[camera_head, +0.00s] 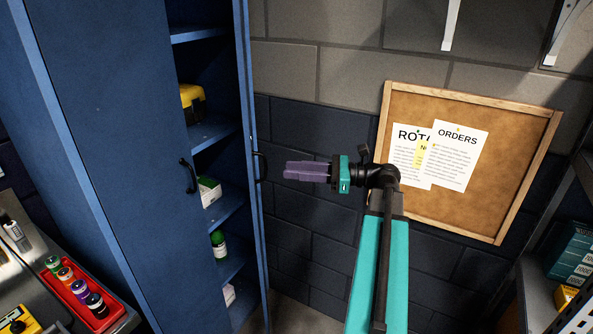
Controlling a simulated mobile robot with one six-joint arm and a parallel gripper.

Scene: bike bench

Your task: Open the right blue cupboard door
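The blue cupboard's right door (245,90) stands open and shows nearly edge-on. Its dark handle (261,166) sticks out on the right side of the door. The left door (110,120) is shut, with a black handle (188,176). My gripper (287,171) has purple fingers that point left at the right door's handle. The fingertips appear a little right of the handle, with a small gap in the picture. The fingers overlap from this side, so their opening is hidden. I see nothing held between them.
Inside the cupboard are shelves (212,135) with a yellow item (191,103), a white-green box (209,191) and a green bottle (219,246). A corkboard (450,215) hangs behind my arm. A red tray (122,308) of bottles stands on the bench at lower left.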

